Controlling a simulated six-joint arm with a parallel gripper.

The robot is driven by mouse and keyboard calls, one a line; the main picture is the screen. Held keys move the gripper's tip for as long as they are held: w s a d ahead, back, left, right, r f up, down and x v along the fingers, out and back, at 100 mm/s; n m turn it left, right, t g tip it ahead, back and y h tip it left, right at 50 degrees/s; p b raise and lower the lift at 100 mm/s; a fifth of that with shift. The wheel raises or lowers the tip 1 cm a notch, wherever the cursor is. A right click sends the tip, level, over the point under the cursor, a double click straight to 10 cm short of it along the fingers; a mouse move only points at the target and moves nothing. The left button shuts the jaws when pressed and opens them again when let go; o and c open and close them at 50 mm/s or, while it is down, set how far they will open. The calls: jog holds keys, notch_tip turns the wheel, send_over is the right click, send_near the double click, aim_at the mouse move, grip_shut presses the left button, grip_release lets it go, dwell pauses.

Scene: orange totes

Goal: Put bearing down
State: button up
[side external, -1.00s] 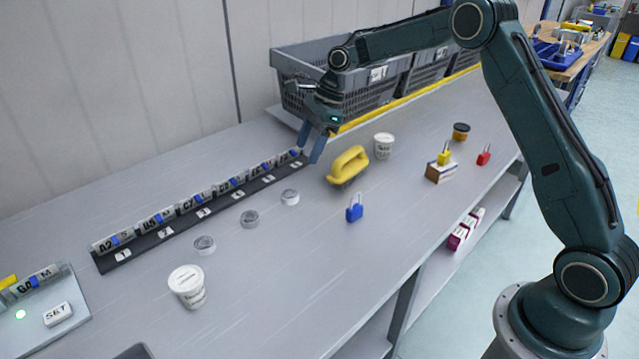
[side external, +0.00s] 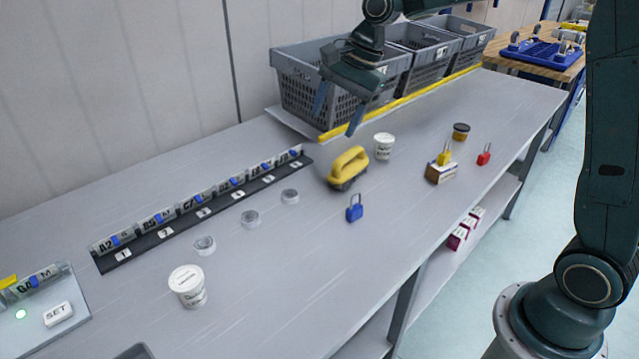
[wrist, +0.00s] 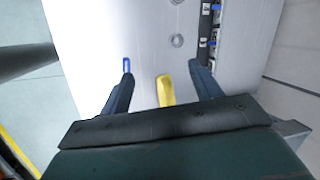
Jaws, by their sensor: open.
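Small round silver bearing-like pieces lie in a row on the grey bench: one near the white tub (side external: 204,245), one in the middle (side external: 250,219) and one farther back (side external: 290,196). Two round pieces also show in the wrist view, one of them here (wrist: 176,41). My gripper (side external: 338,118) is open with nothing between its fingers, raised in front of the grey crates.
A black numbered rack (side external: 205,213) holds labelled blocks along the wall side. Grey crates (side external: 300,90) line the back.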

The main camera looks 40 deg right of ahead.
jog(key=s+d+r+n+t+h, duration=0.1)
jog(key=s+r+n+t+h, duration=0.1)
jog(key=s+n, duration=1.3)
jog(key=s, duration=1.4)
jog(key=shift+t+h, duration=0.3)
